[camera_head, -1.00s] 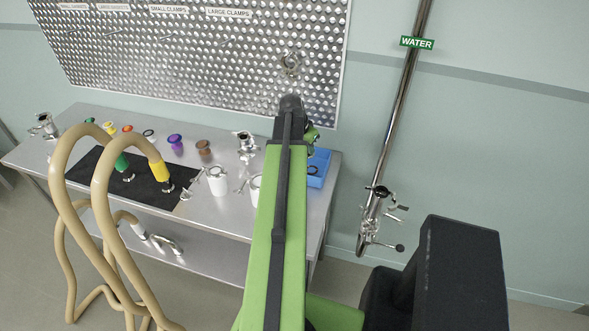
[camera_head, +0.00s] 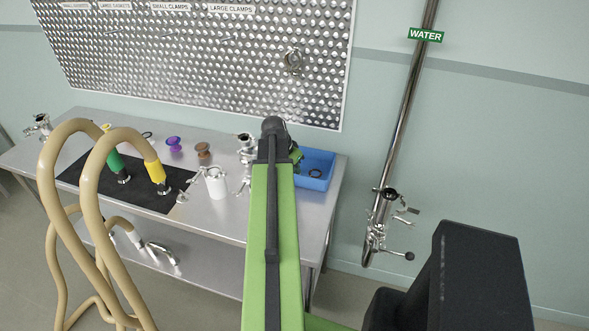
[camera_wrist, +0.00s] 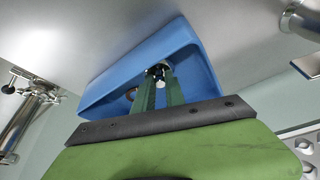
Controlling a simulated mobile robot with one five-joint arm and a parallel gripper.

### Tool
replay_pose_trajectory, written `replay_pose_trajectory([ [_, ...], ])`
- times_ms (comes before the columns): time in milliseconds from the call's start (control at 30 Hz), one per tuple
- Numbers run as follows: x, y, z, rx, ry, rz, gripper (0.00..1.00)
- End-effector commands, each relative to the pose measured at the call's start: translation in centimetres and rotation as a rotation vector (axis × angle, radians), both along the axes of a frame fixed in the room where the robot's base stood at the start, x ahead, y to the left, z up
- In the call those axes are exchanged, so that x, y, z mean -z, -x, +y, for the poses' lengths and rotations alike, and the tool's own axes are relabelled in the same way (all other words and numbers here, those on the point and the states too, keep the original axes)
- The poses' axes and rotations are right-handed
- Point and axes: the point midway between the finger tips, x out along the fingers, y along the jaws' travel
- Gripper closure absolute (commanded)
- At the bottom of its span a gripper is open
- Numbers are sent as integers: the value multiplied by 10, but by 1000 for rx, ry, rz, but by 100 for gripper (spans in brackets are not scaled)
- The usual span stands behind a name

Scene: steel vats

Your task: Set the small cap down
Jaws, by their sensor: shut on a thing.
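My gripper (camera_wrist: 159,88) shows in the wrist view with its two green fingers reaching over the blue tray (camera_wrist: 103,88). It is shut on a small shiny metal piece at the fingertips, which looks like the small cap (camera_wrist: 160,70). The fingers partly hide it, and I cannot tell whether it touches the tray floor. In the head view the blue tray (camera_head: 318,182) stands at the right end of the steel table, just right of my arm. My arm hides most of the gripper and the cap there.
A dark ring (camera_head: 316,173) lies in the tray. A white container (camera_head: 216,184) and several metal fittings stand left of my arm on the table (camera_head: 225,222). Tan hoses (camera_head: 90,200) rise at the front left. A water pipe (camera_head: 405,110) runs down the wall at right.

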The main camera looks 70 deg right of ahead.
Motion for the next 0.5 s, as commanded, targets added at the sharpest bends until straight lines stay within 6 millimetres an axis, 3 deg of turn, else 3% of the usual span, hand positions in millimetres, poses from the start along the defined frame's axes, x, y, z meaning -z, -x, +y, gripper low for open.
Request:
replay_pose_trajectory([
  [133,4,0,0,-1,0,0,100],
  [167,3,0,0,-1,0,0,82],
  [300,3,0,0,-1,0,0,64],
  [500,3,-1,0,-1,0,0,63],
])
